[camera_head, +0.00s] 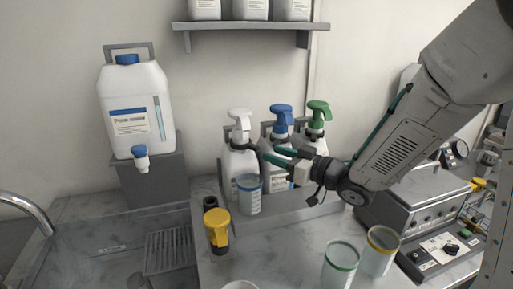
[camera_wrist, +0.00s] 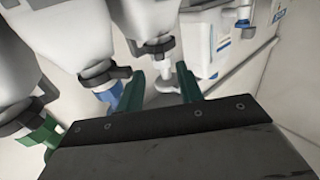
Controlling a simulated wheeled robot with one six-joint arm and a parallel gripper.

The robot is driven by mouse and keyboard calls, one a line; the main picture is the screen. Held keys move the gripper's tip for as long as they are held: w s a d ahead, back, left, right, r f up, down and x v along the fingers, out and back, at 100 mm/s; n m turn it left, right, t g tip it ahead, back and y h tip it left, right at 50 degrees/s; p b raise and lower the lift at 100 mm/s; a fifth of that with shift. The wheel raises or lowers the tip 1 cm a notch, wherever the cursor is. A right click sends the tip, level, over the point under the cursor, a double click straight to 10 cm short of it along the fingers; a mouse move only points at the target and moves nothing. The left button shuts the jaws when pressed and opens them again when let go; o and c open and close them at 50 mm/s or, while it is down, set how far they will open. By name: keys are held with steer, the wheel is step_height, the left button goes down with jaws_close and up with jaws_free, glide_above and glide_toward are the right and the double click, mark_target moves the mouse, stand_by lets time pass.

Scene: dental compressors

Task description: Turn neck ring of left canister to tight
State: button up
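The left canister (camera_head: 238,162) is a white bottle with a white pump head (camera_head: 240,122), left in a row of three. Its dark neck ring (camera_wrist: 155,47) shows in the wrist view, with the white pump head (camera_wrist: 166,82) below it. My gripper (camera_head: 264,154) reaches in from the right, its fingertips close to the left canister's neck and in front of the middle canister. In the wrist view the two green fingers of my gripper (camera_wrist: 160,72) stand apart, with the white pump head seen between them. I see no contact with the ring.
The middle canister has a blue pump (camera_head: 281,118) and the right one a green pump (camera_head: 318,112). A blue-rimmed cup (camera_head: 248,195) stands before the left canister. A yellow-topped holder (camera_head: 217,228), a green-rimmed cup (camera_head: 340,262) and a yellow-rimmed cup (camera_head: 380,252) stand nearer.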

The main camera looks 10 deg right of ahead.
mark_target(258, 148)
steer(key=x, duration=0.7)
steer(key=c, duration=0.6)
